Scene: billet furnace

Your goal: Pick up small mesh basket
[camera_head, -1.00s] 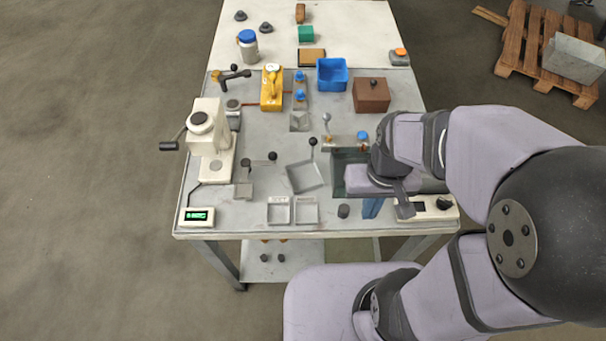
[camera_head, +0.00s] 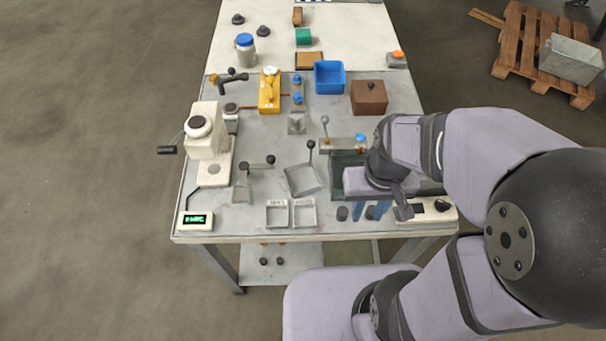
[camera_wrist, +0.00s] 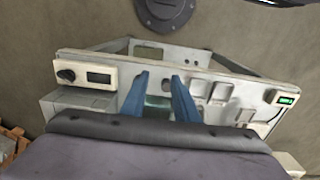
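My gripper (camera_head: 368,211) is over the right front of the bench; its two blue fingers are apart and empty. In the wrist view my gripper (camera_wrist: 159,82) also shows a clear gap between the fingers. A small grey basket-like piece (camera_head: 242,194) with a black-knobbed handle lies left of the middle, well to the left of my gripper. I cannot tell the mesh at this size, so which one is the small mesh basket is uncertain.
A dark greenish tank (camera_head: 338,169) is partly hidden under my wrist. Square trays (camera_head: 277,215) sit along the front edge, with dark cylinders (camera_head: 342,213) beside them. A white press (camera_head: 208,140) stands at left; a blue bin (camera_head: 331,78) and brown box (camera_head: 369,97) stand behind.

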